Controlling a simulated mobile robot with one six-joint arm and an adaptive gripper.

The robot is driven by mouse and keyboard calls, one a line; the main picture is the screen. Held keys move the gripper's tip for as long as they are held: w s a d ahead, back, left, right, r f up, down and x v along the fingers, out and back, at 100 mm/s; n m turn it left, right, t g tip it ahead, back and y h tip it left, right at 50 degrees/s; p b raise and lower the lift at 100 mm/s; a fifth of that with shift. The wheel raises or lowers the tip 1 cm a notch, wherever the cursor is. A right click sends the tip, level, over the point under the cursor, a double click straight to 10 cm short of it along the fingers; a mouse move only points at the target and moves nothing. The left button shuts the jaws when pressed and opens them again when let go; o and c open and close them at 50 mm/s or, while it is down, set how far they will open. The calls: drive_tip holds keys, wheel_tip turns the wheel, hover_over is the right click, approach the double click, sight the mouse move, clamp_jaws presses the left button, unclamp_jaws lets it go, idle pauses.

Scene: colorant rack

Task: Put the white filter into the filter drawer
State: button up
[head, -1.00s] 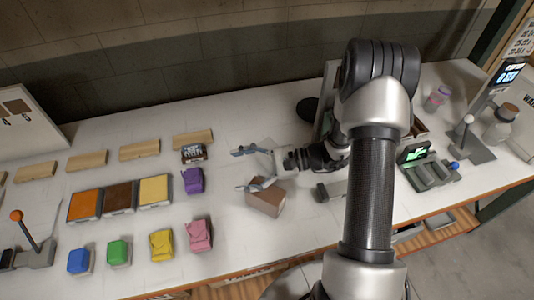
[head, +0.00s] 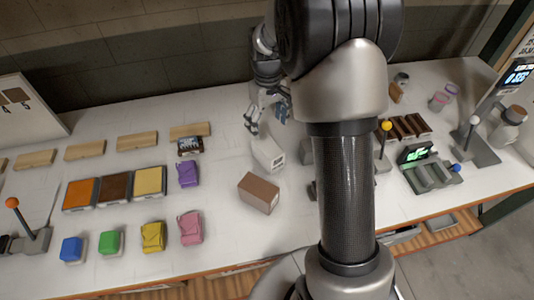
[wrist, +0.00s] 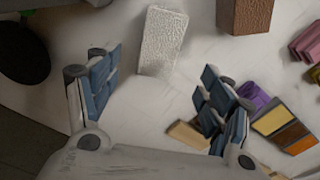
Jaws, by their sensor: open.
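The white filter appears to be the white textured block (head: 268,155), standing on the white table left of my arm. It also shows in the wrist view (wrist: 164,40), at top centre. My gripper (head: 268,118) is open and empty, pointing down behind the block in the head view. In the wrist view its blue-padded fingers (wrist: 160,78) are spread wide, with the block beyond and between their tips, apart from both. I cannot make out the filter drawer; my arm hides part of the table.
A brown box (head: 258,193) stands close in front of the white block. Purple (head: 188,173) and pink (head: 190,228) bags lie to the left, beside coloured trays (head: 150,182). A grey device with a green screen (head: 418,155) stands right of my arm.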

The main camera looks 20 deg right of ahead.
sight(268, 153)
wheel_tip(268, 153, down, 15)
drive_tip(key=b, duration=0.4)
drive_tip(key=shift+s, duration=0.1)
drive_tip(key=shift+r, duration=0.1)
drive_tip(key=c, duration=1.2)
drive_tip(key=shift+c, duration=0.2)
drive_tip(key=shift+r, duration=0.1)
wheel_tip(268, 153, up, 20)
drive_tip(key=p, duration=0.5)
drive_tip(key=s+a+f+m+b, duration=0.2)
drive_tip(key=a+f, duration=0.4)
drive_tip(key=a, duration=0.4)
drive_tip(key=shift+s+f+b, duration=0.25)
drive_tip(key=shift+s+b, duration=0.1)
drive_tip(key=shift+s, duration=0.35)
